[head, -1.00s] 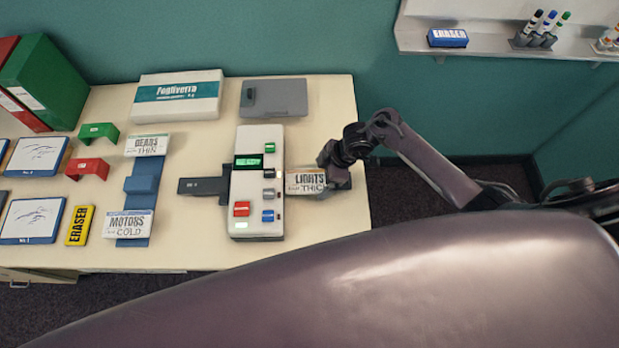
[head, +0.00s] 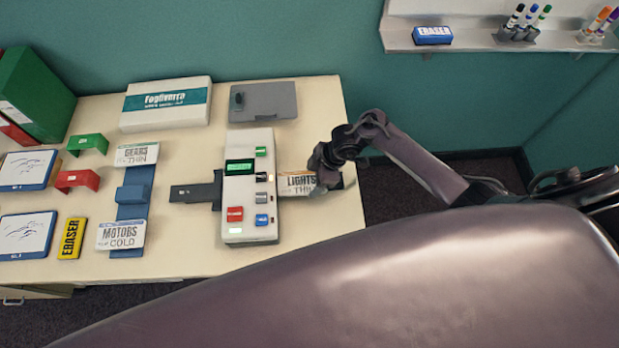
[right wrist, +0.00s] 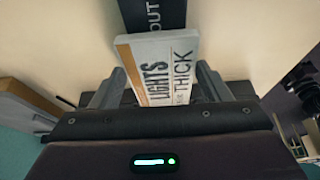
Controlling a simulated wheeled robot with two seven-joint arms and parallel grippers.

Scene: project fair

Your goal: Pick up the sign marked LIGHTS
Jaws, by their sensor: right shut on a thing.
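The LIGHTS sign (head: 298,184) is a small white plate with an orange edge, reading LIGHTS and THICK. It is at the right side of the white machine (head: 250,200), over a dark tray marked OUT that shows in the right wrist view (right wrist: 145,15). My right gripper (head: 318,180) is shut on the sign's right end. In the right wrist view the sign (right wrist: 160,65) lies between the fingers of that gripper (right wrist: 158,88). I cannot tell whether the sign touches the tray. My left gripper is not in view.
The GEARS sign (head: 136,154) and MOTORS sign (head: 122,235) stand on a blue rack (head: 130,210) at left. A yellow eraser (head: 71,238), red and green brackets and a white box (head: 166,104) are also on the table (head: 310,222). The table's right edge is near my gripper.

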